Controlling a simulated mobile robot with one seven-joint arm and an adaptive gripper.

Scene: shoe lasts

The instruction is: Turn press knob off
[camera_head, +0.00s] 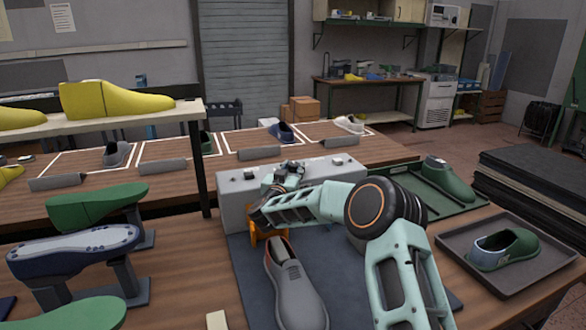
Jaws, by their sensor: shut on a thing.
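The press (232,210) is a light grey box at the back of a dark blue mat (240,268). My gripper (289,169) is over the middle of the press top, and my pale green arm reaches in from the lower right. It is shut on a small dark part there, which I take to be the press knob; fingers and wrist hide most of it, so its setting cannot be read.
A grey shoe (297,292) lies on the mat, with an orange part (257,238) behind it. A tray (490,272) with a green-blue shoe is at the right. A green last (447,180) stands behind. Lasts on stands (72,252) fill the left.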

